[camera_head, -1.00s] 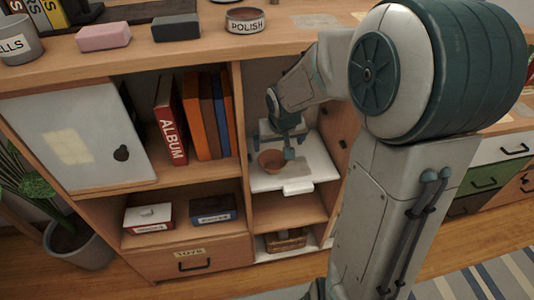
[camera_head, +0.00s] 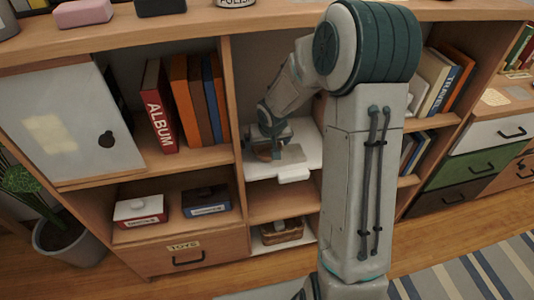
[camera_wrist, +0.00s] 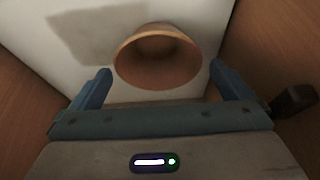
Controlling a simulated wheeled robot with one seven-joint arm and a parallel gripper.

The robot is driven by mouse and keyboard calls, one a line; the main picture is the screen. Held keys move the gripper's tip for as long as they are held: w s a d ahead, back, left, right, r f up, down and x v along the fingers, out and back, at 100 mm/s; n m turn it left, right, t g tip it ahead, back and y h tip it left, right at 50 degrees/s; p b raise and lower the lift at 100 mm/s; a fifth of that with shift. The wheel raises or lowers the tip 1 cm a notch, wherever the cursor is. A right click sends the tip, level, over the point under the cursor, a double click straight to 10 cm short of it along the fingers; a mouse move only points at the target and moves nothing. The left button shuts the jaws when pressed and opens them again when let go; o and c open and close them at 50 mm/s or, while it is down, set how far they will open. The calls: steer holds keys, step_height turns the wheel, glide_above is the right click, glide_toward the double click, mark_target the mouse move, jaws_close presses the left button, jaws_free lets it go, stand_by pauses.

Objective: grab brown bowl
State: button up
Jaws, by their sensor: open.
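The brown bowl (camera_wrist: 158,70) stands upright on a white shelf board, its dark inside showing in the wrist view. In the head view the bowl (camera_head: 264,154) is mostly hidden by my gripper (camera_head: 280,150). In the wrist view my gripper (camera_wrist: 160,85) is open, with one finger on the left and one on the right of the bowl. Gaps show between each finger and the bowl; the right gap looks narrower. I cannot tell whether the fingers reach to the bowl's depth.
The white board (camera_head: 308,155) sits inside a narrow wooden compartment, with side walls close to my gripper. A dark knob (camera_wrist: 293,101) shows at the right in the wrist view. A red album (camera_head: 159,108) and several books stand left of the divider. A basket (camera_head: 281,231) is lower down.

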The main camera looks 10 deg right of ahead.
mark_target(266, 151)
steer(key=x, duration=0.3)
steer(key=shift+f, duration=0.15)
steer(key=shift+c, duration=0.3)
steer(key=c, duration=0.8)
steer(key=shift+o, duration=0.2)
